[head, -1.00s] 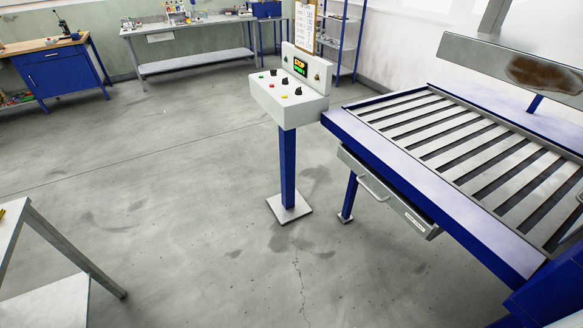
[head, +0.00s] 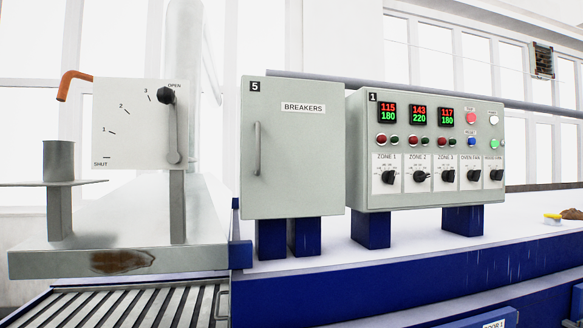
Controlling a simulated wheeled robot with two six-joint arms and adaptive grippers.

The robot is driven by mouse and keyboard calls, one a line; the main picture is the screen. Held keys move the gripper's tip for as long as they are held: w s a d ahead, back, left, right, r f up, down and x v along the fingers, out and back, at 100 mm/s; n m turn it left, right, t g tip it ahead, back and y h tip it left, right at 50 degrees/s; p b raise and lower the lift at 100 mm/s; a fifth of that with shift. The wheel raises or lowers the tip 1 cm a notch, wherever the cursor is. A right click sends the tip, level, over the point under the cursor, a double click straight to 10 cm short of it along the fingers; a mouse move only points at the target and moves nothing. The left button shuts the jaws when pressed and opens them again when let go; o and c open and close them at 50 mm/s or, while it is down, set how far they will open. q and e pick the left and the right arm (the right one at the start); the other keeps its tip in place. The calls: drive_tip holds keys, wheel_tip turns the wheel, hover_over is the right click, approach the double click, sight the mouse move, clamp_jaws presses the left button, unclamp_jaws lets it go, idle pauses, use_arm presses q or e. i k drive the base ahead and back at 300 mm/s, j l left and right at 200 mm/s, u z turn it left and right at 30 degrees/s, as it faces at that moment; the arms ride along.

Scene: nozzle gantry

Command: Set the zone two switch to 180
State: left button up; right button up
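The zone 2 switch (head: 420,176) is a black rotary knob on a white dial plate, on the front of a grey control box marked 1 (head: 480,135). The display above it (head: 418,115) reads 143 in red over 220 in green. The zone 1 switch (head: 388,177) is to its left, under a display (head: 387,112) reading 115 over 180. The zone 3 switch (head: 447,176) is to its right, under a display (head: 446,116) reading 117 over 180. The small dial markings are too fine to read. Neither of my grippers is in view.
Oven fan (head: 474,176) and another knob (head: 495,175) sit right of zone 3. A closed breakers cabinet (head: 290,155) stands left of the box. Farther left are a lever panel (head: 125,125) and slatted conveyor (head: 110,305). A yellow-handled brush (head: 552,217) lies right.

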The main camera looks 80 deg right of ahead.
sight(419, 176)
drive_tip(key=z, duration=3.4)
